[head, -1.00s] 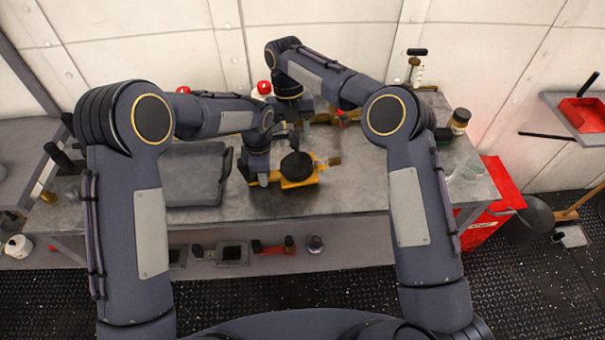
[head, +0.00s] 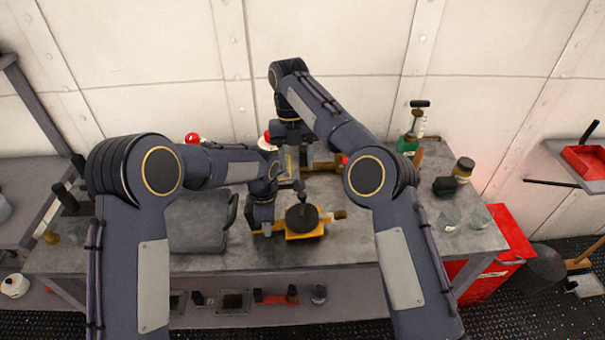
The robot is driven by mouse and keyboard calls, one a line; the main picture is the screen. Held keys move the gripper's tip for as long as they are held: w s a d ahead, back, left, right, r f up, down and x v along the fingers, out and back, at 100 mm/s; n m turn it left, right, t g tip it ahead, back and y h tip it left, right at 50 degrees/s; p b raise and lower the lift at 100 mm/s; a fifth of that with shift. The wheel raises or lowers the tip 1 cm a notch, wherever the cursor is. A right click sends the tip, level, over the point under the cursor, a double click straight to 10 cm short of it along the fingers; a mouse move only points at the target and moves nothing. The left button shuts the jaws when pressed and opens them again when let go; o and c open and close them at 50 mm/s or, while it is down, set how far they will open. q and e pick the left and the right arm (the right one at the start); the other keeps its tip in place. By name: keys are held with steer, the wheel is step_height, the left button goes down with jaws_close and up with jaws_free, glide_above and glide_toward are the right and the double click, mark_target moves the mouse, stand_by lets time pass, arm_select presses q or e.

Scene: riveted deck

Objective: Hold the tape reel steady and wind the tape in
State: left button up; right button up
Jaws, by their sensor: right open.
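The tape reel (head: 304,220) lies on the grey workbench (head: 350,251), a dark round drum on a yellow frame. A dark knob-like part stands up on the drum, and a brownish end piece sticks out at the right. My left gripper (head: 264,228) points down at the reel's left end and looks shut on the yellow frame there; its fingertips are small and partly hidden. My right gripper (head: 293,162) is open and apart from the reel, above the back of the bench.
A grey case (head: 198,224) lies left of the reel. Red-topped items stand behind my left arm. A green bottle (head: 408,146), a brown jar (head: 463,169) and clear glass pieces (head: 448,219) occupy the right side. A red bin (head: 500,245) stands beyond the bench's right end.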

arm_select(q)
steer(key=o, duration=0.4)
steer(key=shift+c, duration=0.2)
